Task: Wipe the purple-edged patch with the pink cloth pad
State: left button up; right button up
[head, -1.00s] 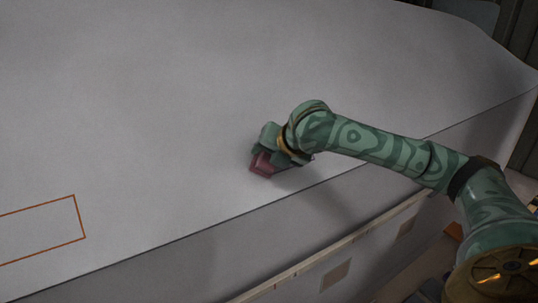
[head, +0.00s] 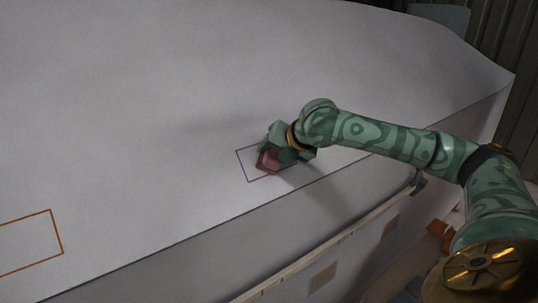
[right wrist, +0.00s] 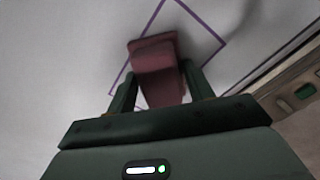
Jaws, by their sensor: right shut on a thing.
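The pink cloth pad (head: 268,161) is held in my right gripper (head: 281,150), over the purple-edged patch (head: 248,173) on the pale hull surface. In the right wrist view the pad (right wrist: 155,55) sits between the two fingers of the right gripper (right wrist: 157,88), which are shut on it. The purple outline (right wrist: 207,27) shows around and beyond the pad there. The pad looks to be at or very near the surface; I cannot tell if it touches. The arm hides the right part of the patch in the head view. My left gripper is not in view.
An orange-edged patch (head: 57,232) lies at the lower left of the hull surface (head: 130,110). The hull's edge drops off below and right of the purple patch. A wooden rail (head: 330,246) runs along its side. The surface left and above is clear.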

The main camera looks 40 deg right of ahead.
aim_at(243, 165)
jog(key=shift+s+d, duration=0.2)
jog(key=shift+d, duration=1.55)
jog(key=shift+s+d, duration=0.2)
jog(key=shift+d, duration=1.5)
jog(key=shift+w+a, duration=0.3)
jog(key=shift+a, duration=2.2)
jog(key=shift+w+a, duration=0.25)
jog(key=shift+a, duration=2.2)
jog(key=shift+w+a, duration=0.3)
jog(key=shift+a, duration=2.2)
jog(key=shift+s+r, duration=0.1)
jog(key=shift+s+r, duration=0.3)
jog(key=shift+s, duration=0.1)
jog(key=v, duration=0.5)
jog(key=shift+w, duration=0.1)
